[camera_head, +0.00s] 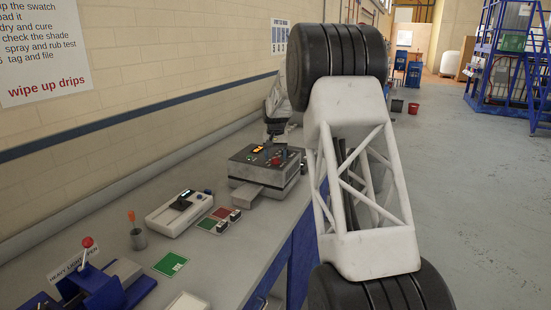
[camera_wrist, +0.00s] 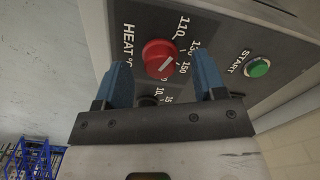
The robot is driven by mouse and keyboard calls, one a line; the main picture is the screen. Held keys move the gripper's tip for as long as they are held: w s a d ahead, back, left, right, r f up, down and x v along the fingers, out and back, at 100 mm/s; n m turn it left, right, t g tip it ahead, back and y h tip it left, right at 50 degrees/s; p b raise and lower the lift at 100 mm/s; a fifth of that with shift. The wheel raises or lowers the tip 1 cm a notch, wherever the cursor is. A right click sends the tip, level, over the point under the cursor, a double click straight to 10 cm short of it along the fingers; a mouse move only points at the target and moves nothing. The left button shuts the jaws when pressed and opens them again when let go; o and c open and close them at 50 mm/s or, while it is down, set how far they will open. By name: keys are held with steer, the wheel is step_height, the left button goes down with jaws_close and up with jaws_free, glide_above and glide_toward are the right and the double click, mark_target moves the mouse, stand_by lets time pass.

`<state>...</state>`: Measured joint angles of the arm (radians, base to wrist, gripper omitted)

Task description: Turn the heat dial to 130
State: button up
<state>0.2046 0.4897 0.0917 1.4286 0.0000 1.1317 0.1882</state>
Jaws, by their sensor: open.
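The red heat dial (camera_wrist: 160,58) is in the wrist view on a dark panel, beside the word HEAT and printed numbers including 110 and 150. A white pointer line crosses its face, slanting toward the 130 to 150 side; its exact reading is unclear. My gripper (camera_wrist: 162,68) is open, with one blue finger on each side of the dial. I cannot tell whether either finger touches it. In the head view the dryer (camera_head: 265,178) is a grey box on the bench, with my gripper over the back of its panel.
A green START button (camera_wrist: 258,68) is right of the dial. A second, black dial (camera_wrist: 149,101) lies below it, partly hidden by my gripper. On the bench (camera_head: 225,260) are a white instrument (camera_head: 178,212), an orange-handled tool in a cup (camera_head: 138,238) and a red-knobbed lever (camera_head: 88,243).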

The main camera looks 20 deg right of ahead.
steer(key=shift+f, duration=0.55)
steer(key=shift+c, duration=0.3)
steer(key=c, duration=0.9)
steer(key=shift+o, duration=0.2)
steer(key=shift+m, duration=0.3)
steer(key=m, duration=0.3)
steer(key=shift+r+m, duration=0.1)
steer(key=shift+m, duration=0.3)
steer(key=m, duration=0.4)
steer(key=shift+m, duration=0.3)
